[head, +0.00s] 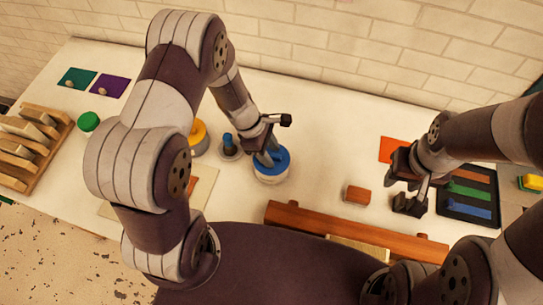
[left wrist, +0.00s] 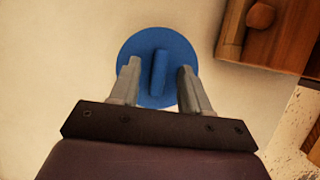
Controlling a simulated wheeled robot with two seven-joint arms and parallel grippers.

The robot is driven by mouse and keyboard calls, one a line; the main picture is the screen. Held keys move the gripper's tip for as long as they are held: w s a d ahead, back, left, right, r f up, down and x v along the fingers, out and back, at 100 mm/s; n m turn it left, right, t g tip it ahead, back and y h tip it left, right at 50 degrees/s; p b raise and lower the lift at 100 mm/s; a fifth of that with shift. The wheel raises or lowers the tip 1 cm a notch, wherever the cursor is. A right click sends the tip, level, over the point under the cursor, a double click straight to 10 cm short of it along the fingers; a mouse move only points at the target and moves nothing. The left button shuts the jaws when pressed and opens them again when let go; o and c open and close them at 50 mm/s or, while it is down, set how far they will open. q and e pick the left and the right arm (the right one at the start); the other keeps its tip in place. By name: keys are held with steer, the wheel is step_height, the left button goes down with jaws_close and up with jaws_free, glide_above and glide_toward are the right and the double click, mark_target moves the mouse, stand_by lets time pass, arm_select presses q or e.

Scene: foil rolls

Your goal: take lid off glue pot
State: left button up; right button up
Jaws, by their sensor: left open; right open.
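The glue pot (head: 272,179) is a white round pot standing upright on the table, and its blue lid (head: 285,164) sits on top. In the left wrist view the blue lid (left wrist: 157,45) shows as a disc with a raised bar handle across it. My left gripper (head: 271,158) is over the lid; in the left wrist view its open fingers (left wrist: 158,85) stand on either side of the bar handle, with a gap on each side. My right gripper (head: 411,200) is open and empty at the right, above the table, away from the pot.
A long wooden piece (head: 340,229) lies in front of the pot, and a small wooden block (head: 357,194) is to its right. A yellow-topped pot (head: 199,139) and a grey thing with a blue top (head: 229,146) stand left of it. A dark tray (head: 466,209) of coloured strips is at right.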

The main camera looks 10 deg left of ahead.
arm_select(q)
jaws_close()
